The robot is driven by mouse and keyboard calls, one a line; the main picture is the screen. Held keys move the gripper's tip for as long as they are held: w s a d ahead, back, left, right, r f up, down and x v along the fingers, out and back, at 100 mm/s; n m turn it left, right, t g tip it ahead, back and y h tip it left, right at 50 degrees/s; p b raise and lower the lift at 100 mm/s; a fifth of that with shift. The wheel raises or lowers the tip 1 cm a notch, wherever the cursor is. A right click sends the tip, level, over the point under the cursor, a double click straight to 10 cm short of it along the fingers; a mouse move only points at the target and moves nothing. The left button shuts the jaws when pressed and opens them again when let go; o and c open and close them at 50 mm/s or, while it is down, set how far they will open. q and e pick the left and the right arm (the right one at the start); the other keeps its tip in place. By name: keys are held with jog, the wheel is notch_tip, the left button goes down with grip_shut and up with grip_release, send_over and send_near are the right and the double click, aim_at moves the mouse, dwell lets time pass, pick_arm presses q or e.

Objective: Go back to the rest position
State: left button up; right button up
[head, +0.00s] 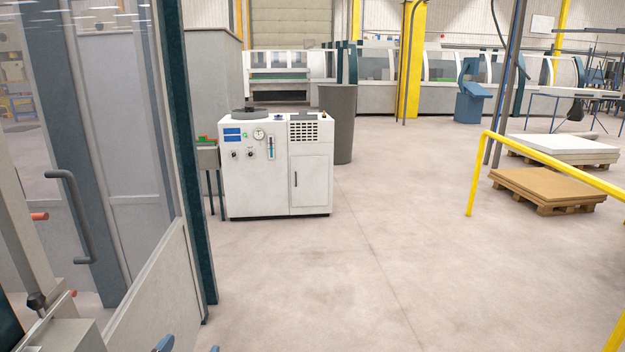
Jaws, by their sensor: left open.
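Only the blue fingertips of my left gripper (189,347) show, at the very bottom edge of the head view. The two tips stand apart with nothing seen between them, so it is open. The rest of this gripper is cut off by the frame. It is near the lower end of a glazed machine door (150,285) on the left. My right gripper is not in view.
The door has a dark handle (75,215). A white cabinet (265,172) with gauges stands ahead, with a grey bin (338,125) behind it. A yellow railing (560,170) and pallets with brown sheets (548,187) are at right. The middle floor is clear.

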pick_arm(q)
jog(key=s+a+f+g+y, duration=0.1)
jog(key=s+a+f+g, duration=0.1)
jog(key=s+f, duration=0.6)
jog(key=s+a+f+n+g+y, duration=0.1)
jog(key=s+a+f+g, duration=0.1)
jog(key=s+f, duration=0.7)
jog(key=s+g, duration=0.1)
jog(key=s, duration=0.3)
jog(key=shift+a+f+n, duration=0.15)
jog(key=shift+f+n, duration=0.1)
jog(key=shift+n, duration=0.05)
jog(key=shift+w, duration=0.1)
jog(key=shift+c, duration=0.4)
